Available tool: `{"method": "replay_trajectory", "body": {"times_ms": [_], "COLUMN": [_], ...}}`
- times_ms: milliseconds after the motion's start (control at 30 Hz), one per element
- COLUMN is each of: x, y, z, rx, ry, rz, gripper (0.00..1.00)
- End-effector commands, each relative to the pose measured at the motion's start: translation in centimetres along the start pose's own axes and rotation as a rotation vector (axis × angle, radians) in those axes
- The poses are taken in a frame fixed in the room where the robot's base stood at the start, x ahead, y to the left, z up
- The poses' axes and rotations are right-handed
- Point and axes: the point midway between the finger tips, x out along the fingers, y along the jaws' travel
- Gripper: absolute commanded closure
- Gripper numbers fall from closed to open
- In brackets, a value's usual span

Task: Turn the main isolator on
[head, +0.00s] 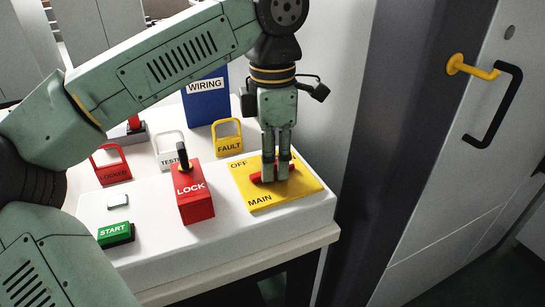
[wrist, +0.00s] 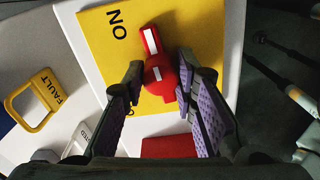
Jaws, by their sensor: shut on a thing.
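The main isolator is a yellow plate (head: 304,186) marked OFF and MAIN on the right of the white bench, with a red rotary handle (head: 255,178). My gripper (head: 269,174) points down over the plate, its fingers around the handle. In the wrist view my gripper (wrist: 160,92) is shut on the red handle (wrist: 157,74), one finger on each side. The handle's white-striped arm points toward the top of that view, beside the ON lettering on the plate (wrist: 205,30). In the head view the fingers hide most of the handle and the ON mark.
A red LOCK block (head: 194,201) with a black-topped post stands left of the plate. A yellow FAULT tag (head: 228,137), white TEST tag (head: 171,150) and red LOCKED tag (head: 111,166) stand behind. A blue WIRING folder (head: 207,102) and green START button (head: 116,234) are near. A door handle (head: 497,100) is right.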

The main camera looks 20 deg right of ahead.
Motion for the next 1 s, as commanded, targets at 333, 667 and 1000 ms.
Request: {"method": "replay_trajectory", "body": {"times_ms": [333,667,1000], "x": [0.0,-0.4,-5.6], "y": [0.0,0.0,0.0], "z": [0.0,0.0,0.1], "rx": [0.002,0.001,0.000], "ry": [0.000,0.000,0.000], "rz": [-0.001,0.001,0.002], "gripper": [0.54,0.54,0.54]}}
